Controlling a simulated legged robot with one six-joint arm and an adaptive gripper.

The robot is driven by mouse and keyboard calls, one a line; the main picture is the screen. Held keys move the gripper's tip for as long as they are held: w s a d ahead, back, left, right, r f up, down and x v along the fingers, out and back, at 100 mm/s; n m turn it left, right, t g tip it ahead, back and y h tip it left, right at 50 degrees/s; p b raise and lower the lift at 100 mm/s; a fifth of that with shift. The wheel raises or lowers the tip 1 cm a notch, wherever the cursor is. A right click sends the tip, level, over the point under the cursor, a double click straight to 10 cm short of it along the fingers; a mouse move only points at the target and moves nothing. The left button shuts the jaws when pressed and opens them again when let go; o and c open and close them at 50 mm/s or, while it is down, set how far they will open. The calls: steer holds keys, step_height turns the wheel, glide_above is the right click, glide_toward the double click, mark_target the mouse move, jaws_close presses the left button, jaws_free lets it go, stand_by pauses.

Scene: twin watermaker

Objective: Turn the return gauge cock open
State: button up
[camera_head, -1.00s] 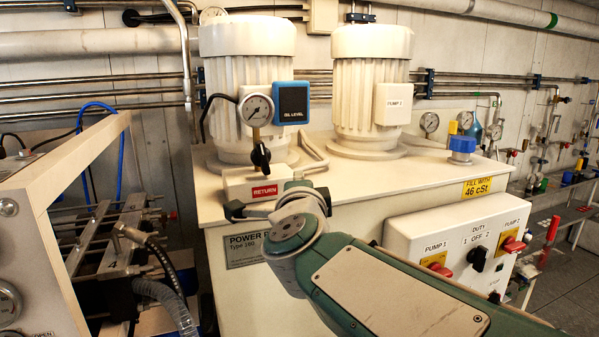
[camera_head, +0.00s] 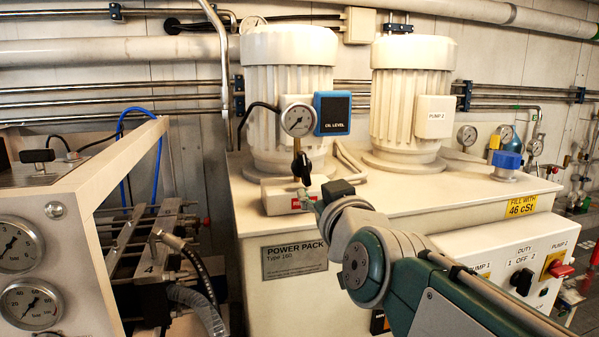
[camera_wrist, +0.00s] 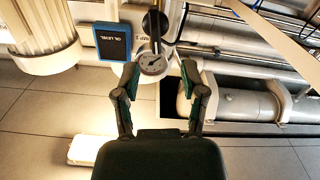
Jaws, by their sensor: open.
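The return gauge cock is a black lever (camera_head: 301,168) below a round white gauge (camera_head: 298,120), on a pale block (camera_head: 278,196) with a red RETURN label, now mostly hidden behind my gripper. My gripper (camera_head: 318,200) is in front of the block, below and slightly right of the cock. In the wrist view, which is upside down, the gauge (camera_wrist: 153,64) shows between the open fingertips (camera_wrist: 160,72), and the black lever (camera_wrist: 155,22) lies beyond it. The fingers are apart and hold nothing. Contact with the lever cannot be told in the head view.
A blue OIL LEVEL box (camera_head: 332,114) sits right of the gauge, near a pump motor (camera_head: 290,60). A second motor (camera_head: 412,90) stands to the right. A bent pipe (camera_head: 350,160) runs beside the cock. A control box (camera_head: 520,265) is at lower right, a gauge panel (camera_head: 30,250) at left.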

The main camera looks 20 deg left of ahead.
mark_target(304, 174)
steer(key=x, duration=1)
steer(key=shift+d, duration=0.1)
steer(key=shift+w, duration=0.35)
steer(key=shift+d+r, duration=0.1)
jaws_close()
